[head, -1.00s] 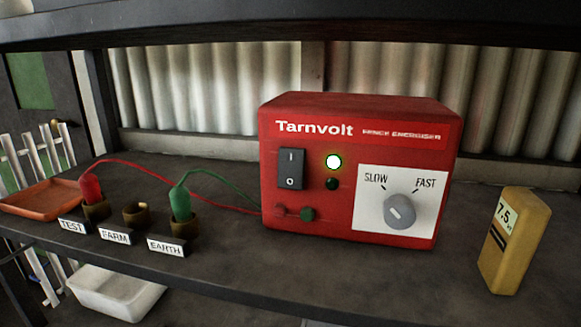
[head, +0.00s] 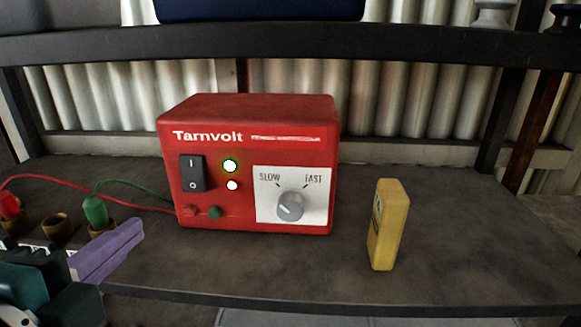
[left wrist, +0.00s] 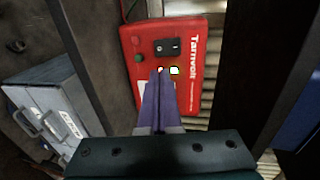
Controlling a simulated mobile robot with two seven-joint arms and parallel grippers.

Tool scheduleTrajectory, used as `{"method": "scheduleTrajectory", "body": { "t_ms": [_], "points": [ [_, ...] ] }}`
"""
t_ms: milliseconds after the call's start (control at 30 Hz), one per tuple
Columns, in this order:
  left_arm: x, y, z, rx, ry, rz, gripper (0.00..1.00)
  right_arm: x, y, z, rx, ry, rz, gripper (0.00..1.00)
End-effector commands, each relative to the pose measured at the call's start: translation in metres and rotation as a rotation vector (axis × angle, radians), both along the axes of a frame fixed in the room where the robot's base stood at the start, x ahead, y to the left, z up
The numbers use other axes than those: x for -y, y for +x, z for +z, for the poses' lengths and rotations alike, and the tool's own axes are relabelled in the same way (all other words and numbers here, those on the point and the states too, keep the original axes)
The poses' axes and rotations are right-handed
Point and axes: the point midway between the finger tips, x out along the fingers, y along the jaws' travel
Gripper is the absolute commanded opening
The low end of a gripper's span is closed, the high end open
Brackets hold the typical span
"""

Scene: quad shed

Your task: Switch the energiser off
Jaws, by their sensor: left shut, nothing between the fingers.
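The red Tarnvolt energiser (head: 245,145) stands on the dark shelf, and it also shows, turned sideways, in the left wrist view (left wrist: 190,50). Its black rocker switch (head: 193,173), marked I above O, is at the left of its face; it shows in the left wrist view too (left wrist: 168,47). Two lamps (head: 230,166) beside the switch are bright. The grey dial (head: 290,206) points toward lower left. My left gripper (head: 138,230), with purple fingers, is shut and empty, in front of the shelf and left of the energiser, apart from the switch. My right gripper is out of view.
A red plug (head: 9,206) and a green plug (head: 95,211) sit in sockets at the left, with wires running to the energiser. A yellow tester (head: 388,225) stands on the shelf (head: 450,250) at right. An upper shelf (head: 420,45) spans above.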

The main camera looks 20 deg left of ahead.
Motion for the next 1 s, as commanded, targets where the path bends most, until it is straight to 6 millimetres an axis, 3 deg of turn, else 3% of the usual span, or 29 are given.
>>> {"method": "scheduleTrajectory", "body": {
  "t_ms": [467, 1000],
  "points": [
    [-0.001, 0.01, -0.001, 0.004, 0.002, -0.003, 0.0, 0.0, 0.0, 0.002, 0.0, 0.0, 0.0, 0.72],
    [-0.026, 0.108, -0.023, 0.003, 0.001, -0.001, 0.0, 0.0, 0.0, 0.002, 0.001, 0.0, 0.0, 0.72]
  ]
}}
